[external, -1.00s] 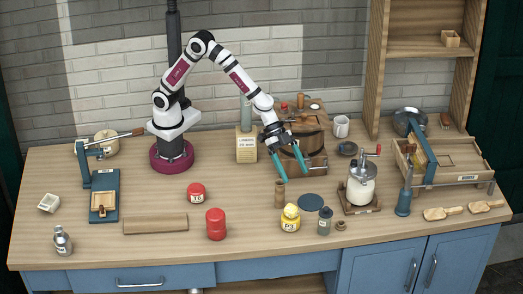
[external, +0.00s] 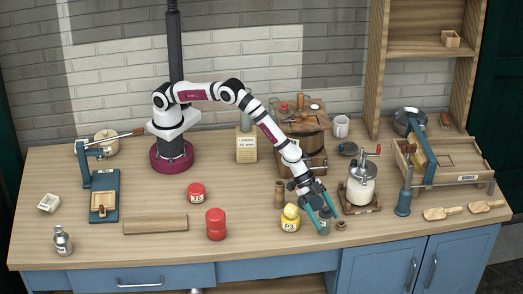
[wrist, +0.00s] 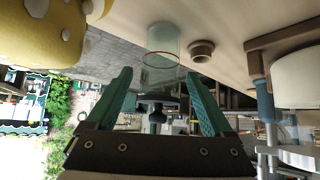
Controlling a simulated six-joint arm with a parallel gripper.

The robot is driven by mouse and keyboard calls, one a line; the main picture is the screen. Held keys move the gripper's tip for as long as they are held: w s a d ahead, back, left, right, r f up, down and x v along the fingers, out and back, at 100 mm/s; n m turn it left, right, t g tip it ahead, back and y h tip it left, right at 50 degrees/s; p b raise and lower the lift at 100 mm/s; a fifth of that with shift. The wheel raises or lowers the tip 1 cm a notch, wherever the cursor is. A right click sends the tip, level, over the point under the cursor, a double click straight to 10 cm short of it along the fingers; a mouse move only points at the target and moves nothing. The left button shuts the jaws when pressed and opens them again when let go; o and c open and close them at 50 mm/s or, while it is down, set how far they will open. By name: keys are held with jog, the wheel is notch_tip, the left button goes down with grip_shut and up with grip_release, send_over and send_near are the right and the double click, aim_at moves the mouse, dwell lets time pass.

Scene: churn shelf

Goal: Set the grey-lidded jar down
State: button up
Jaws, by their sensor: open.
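The small grey-lidded jar (external: 323,229) stands upright on the worktop, right of the yellow-lidded jar P3 (external: 290,218). My gripper (external: 329,222) is over it with teal fingers open, and they partly hide the jar. In the wrist view a clear greenish jar (wrist: 163,42) is ahead of the open fingertips of my gripper (wrist: 158,77), roughly centred in the gap. It does not appear held there. The yellow jar fills the upper left of that view (wrist: 40,28).
A small brown ring (external: 341,225) lies close on the jar's right. A hand-cranked white churn (external: 361,185) stands behind right, and a wooden cylinder (external: 279,194) behind left. Red jars (external: 216,224) stand left.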

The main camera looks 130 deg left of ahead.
grip_shut()
dwell(0.3)
jog(key=shift+r, duration=0.2)
